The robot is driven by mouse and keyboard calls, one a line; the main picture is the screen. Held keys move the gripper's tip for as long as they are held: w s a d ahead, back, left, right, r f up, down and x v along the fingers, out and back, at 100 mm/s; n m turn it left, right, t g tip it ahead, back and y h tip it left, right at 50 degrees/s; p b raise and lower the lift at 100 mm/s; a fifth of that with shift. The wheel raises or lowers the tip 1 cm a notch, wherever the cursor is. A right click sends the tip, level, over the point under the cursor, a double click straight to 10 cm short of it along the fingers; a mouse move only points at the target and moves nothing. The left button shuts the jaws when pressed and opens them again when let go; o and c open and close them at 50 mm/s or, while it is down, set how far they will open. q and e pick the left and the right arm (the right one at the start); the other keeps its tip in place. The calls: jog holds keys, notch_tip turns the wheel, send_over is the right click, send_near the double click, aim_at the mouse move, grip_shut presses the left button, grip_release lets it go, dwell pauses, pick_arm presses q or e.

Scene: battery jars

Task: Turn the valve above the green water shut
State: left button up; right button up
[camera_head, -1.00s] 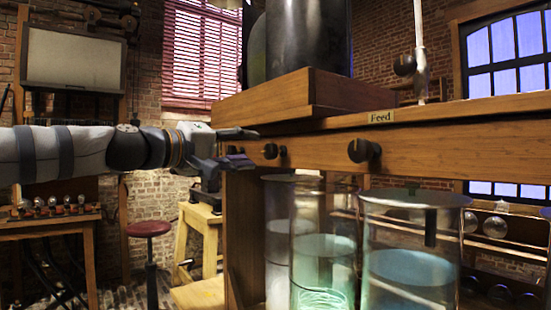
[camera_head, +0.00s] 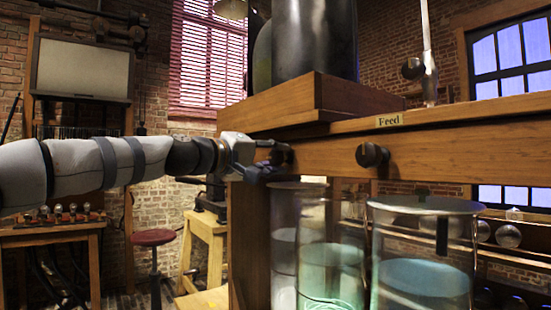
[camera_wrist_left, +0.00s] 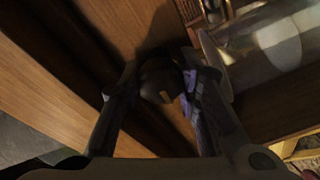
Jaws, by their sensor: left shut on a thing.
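A wooden beam (camera_head: 440,148) carries dark round valve knobs above a row of glass jars. The jar with green water (camera_head: 330,262) stands between a pale jar (camera_head: 284,245) and a jar with blue water (camera_head: 425,280). My left gripper (camera_head: 272,158) reaches the beam's left part and is shut on a dark valve knob (camera_wrist_left: 160,80), which sits between its fingers in the left wrist view. In the head view the gripper mostly hides this knob. Another valve knob (camera_head: 372,155) stands free to the right, above the blue jar. My right gripper is not in view.
A "Feed" label (camera_head: 389,120) is on the ledge above the free knob. A dark cylinder (camera_head: 316,40) stands on a wooden block (camera_head: 310,98) above my gripper. A red stool (camera_head: 154,237) and yellow wooden stand (camera_head: 205,235) are at the left.

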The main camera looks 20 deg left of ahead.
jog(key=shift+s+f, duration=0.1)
pick_arm(q)
jog(key=m+b, duration=0.1)
jog(key=m, duration=0.1)
jog(key=m+b, duration=0.1)
jog(key=m, duration=0.1)
jog(key=shift+w+f, duration=0.15)
jog(key=shift+f, duration=0.15)
jog(key=m+h+b, duration=0.1)
jog(key=m+b, duration=0.2)
jog(key=m, duration=0.2)
jog(key=shift+m+t, duration=0.3)
jog(key=shift+m, duration=0.1)
jog(key=m+h+b, duration=0.1)
jog(key=m, duration=0.3)
jog(key=shift+r, duration=0.15)
jog(key=m+b, duration=0.1)
jog(key=m, duration=0.2)
jog(key=shift+r+h, duration=0.1)
jog(key=shift+h, duration=0.3)
jog(key=shift+m+g+h, duration=0.3)
jog(key=shift+m+g, duration=0.1)
jog(key=shift+m, duration=1.1)
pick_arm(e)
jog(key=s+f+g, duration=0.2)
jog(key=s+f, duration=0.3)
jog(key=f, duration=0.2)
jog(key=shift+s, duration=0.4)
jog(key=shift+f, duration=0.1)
